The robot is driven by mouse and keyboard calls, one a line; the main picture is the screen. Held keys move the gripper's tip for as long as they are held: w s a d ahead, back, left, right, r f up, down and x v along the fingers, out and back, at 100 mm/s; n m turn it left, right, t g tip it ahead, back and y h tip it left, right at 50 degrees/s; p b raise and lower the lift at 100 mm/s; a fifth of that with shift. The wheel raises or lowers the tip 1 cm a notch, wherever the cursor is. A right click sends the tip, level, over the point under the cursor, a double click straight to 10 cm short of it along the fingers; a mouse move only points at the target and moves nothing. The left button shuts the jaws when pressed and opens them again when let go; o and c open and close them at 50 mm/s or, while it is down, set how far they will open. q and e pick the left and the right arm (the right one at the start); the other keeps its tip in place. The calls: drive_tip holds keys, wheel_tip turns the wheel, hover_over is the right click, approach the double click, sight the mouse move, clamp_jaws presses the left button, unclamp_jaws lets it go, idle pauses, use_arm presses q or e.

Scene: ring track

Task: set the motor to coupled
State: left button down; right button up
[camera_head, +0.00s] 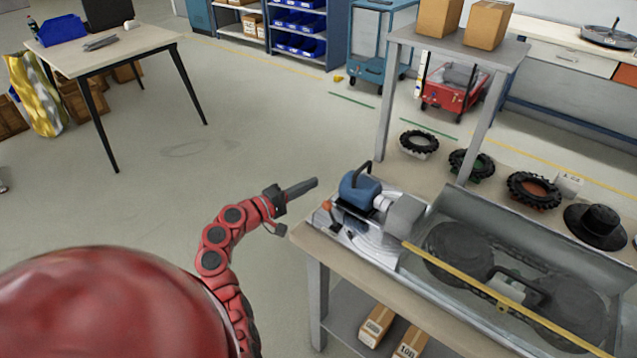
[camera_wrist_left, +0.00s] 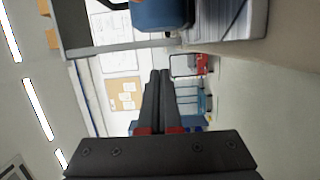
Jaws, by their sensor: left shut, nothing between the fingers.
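A blue motor (camera_head: 359,189) with a dark curved handle sits at the left end of the grey bench machine, beside a silver housing. In the left wrist view the blue motor (camera_wrist_left: 160,14) shows at the top, cut off by the frame edge. My left gripper (camera_head: 314,183) is shut and empty, just left of the motor and apart from it. Its two dark fingers (camera_wrist_left: 160,76) lie together in the left wrist view. An orange-red knob (camera_head: 326,205) sits near the machine's front left corner. I cannot tell whether the motor is coupled. My right gripper is not in view.
The machine's grey trough (camera_head: 440,215) holds dark round parts under a yellow bar (camera_head: 480,290). A grey shelf post (camera_head: 384,105) rises behind the motor. Several tyres (camera_head: 533,190) lie along the back.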

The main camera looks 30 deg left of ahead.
use_arm(q)
drive_tip(key=v, duration=0.5)
drive_tip(key=shift+a+f, duration=0.1)
drive_tip(key=shift+a, duration=0.05)
idle(0.3)
